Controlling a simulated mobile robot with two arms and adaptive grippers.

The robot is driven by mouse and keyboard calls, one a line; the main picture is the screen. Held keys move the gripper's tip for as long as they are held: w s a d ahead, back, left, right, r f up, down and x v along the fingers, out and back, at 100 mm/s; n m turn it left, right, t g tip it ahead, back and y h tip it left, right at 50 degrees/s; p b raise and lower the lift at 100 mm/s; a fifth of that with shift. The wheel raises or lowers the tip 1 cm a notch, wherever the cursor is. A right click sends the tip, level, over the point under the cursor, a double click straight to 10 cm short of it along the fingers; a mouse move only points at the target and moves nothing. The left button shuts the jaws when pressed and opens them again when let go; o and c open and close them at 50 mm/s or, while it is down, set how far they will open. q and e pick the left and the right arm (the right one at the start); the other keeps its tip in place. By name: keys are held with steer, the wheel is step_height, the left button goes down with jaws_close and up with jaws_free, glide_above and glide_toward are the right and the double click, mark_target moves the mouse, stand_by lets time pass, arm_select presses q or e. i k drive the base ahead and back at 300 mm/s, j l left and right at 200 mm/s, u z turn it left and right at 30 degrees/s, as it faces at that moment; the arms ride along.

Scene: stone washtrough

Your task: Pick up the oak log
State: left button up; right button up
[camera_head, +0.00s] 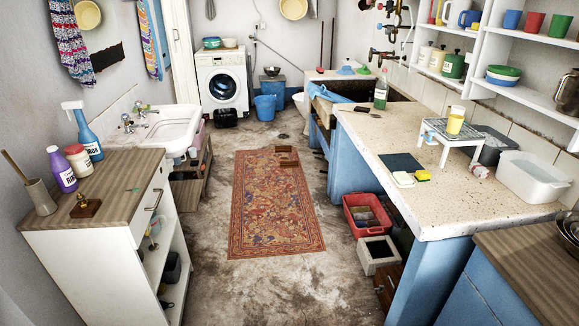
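Small brown wooden pieces (287,161) lie close together at the far end of the patterned rug. They look like cut wood and may include the oak log, but they are too small to tell for certain. No other clear log shows. Neither of my grippers is in view.
The red rug (270,215) lies on open floor between a white cabinet with a wooden top (110,180) on the left and a speckled counter (400,140) on the right.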

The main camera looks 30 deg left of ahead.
mark_target(294, 164)
steer(key=u, duration=0.55)
steer(key=i+j+u, duration=0.25)
steer(key=i, duration=0.2)
steer(key=i+u, duration=0.25)
steer(key=i, duration=0.2)
steer(key=i+l+u, duration=0.1)
steer(key=i, duration=0.8)
steer(key=i+l, duration=0.1)
steer(key=i, duration=0.8)
steer(key=i+u, duration=0.1)
steer(key=i, duration=1.65)
steer(key=i+u, duration=0.15)
steer(key=i, duration=0.75)
steer(key=i+l+u, duration=0.2)
steer(key=i, duration=0.7)
steer(key=i+j, duration=0.15)
steer(key=i, duration=0.75)
steer(key=i+j, duration=0.15)
steer(key=i, duration=0.75)
steer(key=i+j+z, duration=0.2)
steer(key=i, duration=1.55)
steer(key=i+z, duration=0.1)
steer(key=z, duration=0.3)
steer(key=i+z, duration=0.1)
steer(key=z, duration=0.75)
steer(key=i+j+z, duration=0.15)
steer(key=z, duration=0.3)
